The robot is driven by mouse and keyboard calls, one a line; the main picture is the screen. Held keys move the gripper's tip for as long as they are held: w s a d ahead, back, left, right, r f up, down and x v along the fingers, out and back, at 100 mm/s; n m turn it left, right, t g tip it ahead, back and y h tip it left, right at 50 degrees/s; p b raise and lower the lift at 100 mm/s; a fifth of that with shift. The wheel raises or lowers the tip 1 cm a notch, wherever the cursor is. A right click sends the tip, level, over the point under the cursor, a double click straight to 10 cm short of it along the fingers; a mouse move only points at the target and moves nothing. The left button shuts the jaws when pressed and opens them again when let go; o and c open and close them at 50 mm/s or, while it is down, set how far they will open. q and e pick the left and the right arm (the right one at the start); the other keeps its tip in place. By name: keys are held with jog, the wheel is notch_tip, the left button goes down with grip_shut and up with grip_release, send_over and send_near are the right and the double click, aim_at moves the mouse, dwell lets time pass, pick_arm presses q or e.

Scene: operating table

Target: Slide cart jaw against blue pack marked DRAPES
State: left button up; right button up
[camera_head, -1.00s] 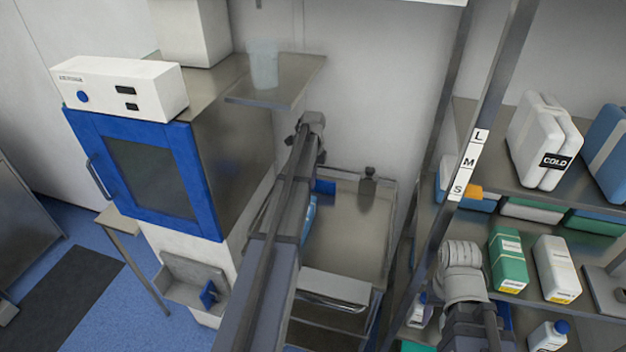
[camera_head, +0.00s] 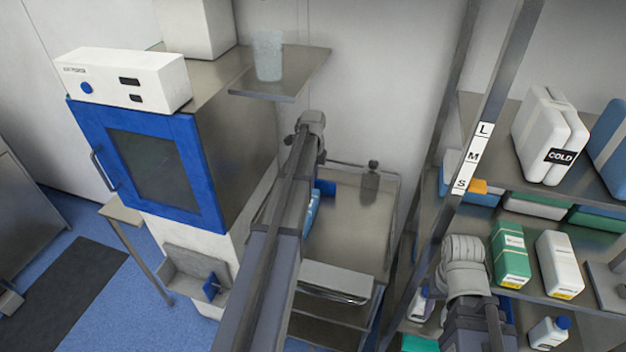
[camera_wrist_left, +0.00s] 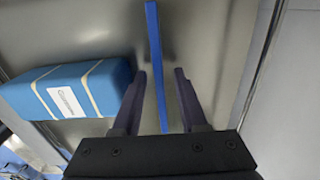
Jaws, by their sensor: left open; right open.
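A blue pack with pale straps and a white label (camera_wrist_left: 65,98) lies on the steel cart top at the left in the left wrist view; its lettering is too small to read. A sliver of it (camera_head: 312,213) shows beside my left arm in the head view. The thin blue jaw (camera_wrist_left: 158,70) stands on the cart top, apart from the pack, to its right. It also shows in the head view (camera_head: 326,188). My left gripper (camera_wrist_left: 160,74) is open, a finger on each side of the jaw, with gaps to both. My left arm hides the gripper in the head view. My right gripper's fingers are not visible.
The steel cart (camera_head: 355,225) has a clear top right of the jaw and a grey post (camera_head: 371,178) at its back. A blue-doored cabinet (camera_head: 150,165) stands left. A shelf rack (camera_head: 585,225) with bottles and packs stands right, near my right arm.

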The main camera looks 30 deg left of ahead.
pick_arm(q)
jog(key=shift+r, duration=0.1)
notch_tip(320, 180, up, 8)
jog(key=p, duration=0.8)
jog(key=shift+f, duration=0.2)
